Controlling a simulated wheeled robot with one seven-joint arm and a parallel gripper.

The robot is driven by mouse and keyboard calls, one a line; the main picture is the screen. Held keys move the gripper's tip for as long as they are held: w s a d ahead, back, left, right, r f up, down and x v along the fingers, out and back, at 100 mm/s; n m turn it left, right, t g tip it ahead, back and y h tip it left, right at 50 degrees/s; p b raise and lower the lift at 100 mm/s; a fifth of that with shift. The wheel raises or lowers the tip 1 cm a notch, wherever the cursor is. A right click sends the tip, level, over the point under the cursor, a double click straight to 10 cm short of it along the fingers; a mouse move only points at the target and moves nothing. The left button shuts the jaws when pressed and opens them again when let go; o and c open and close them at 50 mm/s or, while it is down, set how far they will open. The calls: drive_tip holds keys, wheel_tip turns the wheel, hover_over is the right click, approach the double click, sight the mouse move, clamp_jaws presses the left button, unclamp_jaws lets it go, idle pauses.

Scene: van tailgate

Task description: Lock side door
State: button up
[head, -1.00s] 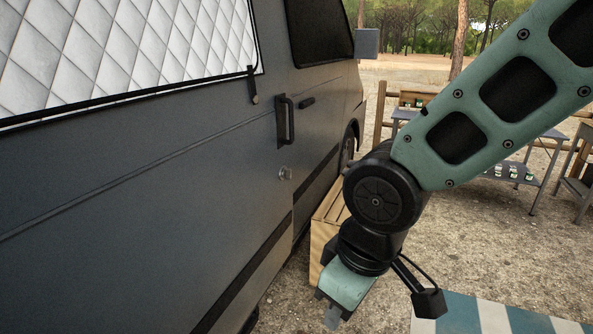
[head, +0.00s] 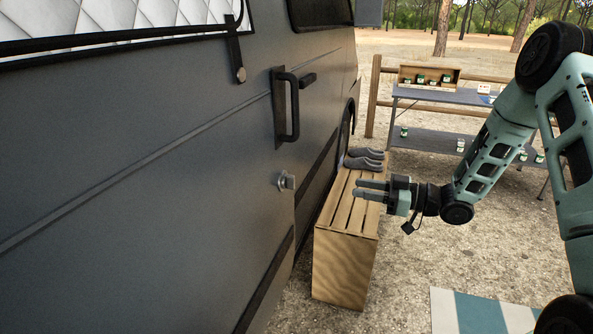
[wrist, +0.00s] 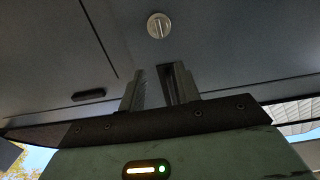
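The van's grey side door (head: 150,170) fills the left of the head view and looks closed. A small round metal lock (head: 286,181) sits on it below the black door handle (head: 288,106). In the wrist view the lock (wrist: 158,25) is a pale disc with a slot running roughly up and down in the picture. My gripper (head: 357,190) is open and empty, to the right of the lock and apart from it, fingers pointing toward the van. In the wrist view its two fingers (wrist: 159,84) show with a gap between them, below the lock.
A slatted wooden crate (head: 345,265) stands beside the van below my gripper, with grey gloves (head: 363,160) on top. A shelved table (head: 440,97) with small jars stands behind. A striped mat (head: 480,312) lies at lower right. Gravel between is clear.

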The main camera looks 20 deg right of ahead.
sight(289, 182)
drive_tip(key=p+x, duration=0.1)
drive_tip(key=x, duration=1.6)
drive_tip(key=shift+p, duration=0.4)
drive_tip(key=shift+r, duration=0.15)
clamp_jaws()
